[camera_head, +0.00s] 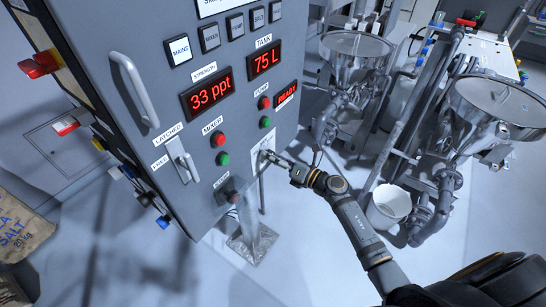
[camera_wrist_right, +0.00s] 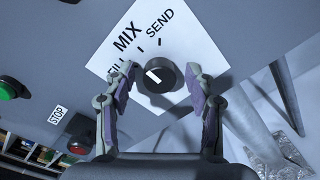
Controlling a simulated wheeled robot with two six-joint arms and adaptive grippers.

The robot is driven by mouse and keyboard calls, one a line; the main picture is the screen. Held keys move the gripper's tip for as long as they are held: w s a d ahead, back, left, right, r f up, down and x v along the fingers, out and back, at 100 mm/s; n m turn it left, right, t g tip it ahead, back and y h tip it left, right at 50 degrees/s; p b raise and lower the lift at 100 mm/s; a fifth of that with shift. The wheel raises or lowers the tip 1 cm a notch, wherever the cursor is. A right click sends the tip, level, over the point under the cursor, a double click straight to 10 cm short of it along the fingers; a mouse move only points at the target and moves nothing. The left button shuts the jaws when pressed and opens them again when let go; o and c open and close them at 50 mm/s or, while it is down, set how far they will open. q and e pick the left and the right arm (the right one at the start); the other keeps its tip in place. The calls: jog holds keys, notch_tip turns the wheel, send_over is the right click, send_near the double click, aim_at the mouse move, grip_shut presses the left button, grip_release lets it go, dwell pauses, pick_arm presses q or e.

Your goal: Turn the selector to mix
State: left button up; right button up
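The selector is a black round knob (camera_wrist_right: 158,76) with a white pointer line, on a white plate (camera_wrist_right: 176,38) lettered MIX, SEND and a partly covered FILL. The pointer line slants to the upper left, on the FILL and MIX side; I cannot tell exactly which mark it meets. In the head view the white plate (camera_head: 258,146) is low on the cabinet's front, and the knob is hard to make out. My right gripper (camera_head: 270,157) is at the plate. In the wrist view its open fingers (camera_wrist_right: 160,80) stand either side of the knob, with gaps. My left gripper is not in view.
The grey cabinet (camera_head: 170,85) has a green button (camera_wrist_right: 8,90) left of the selector and a STOP-labelled red button (camera_wrist_right: 80,146). A dark knob (camera_head: 232,196) sticks out below left. Steel hoppers (camera_head: 352,45) and a white bucket (camera_head: 390,203) stand right of the cabinet.

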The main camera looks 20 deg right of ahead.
jog(key=v, duration=1.2)
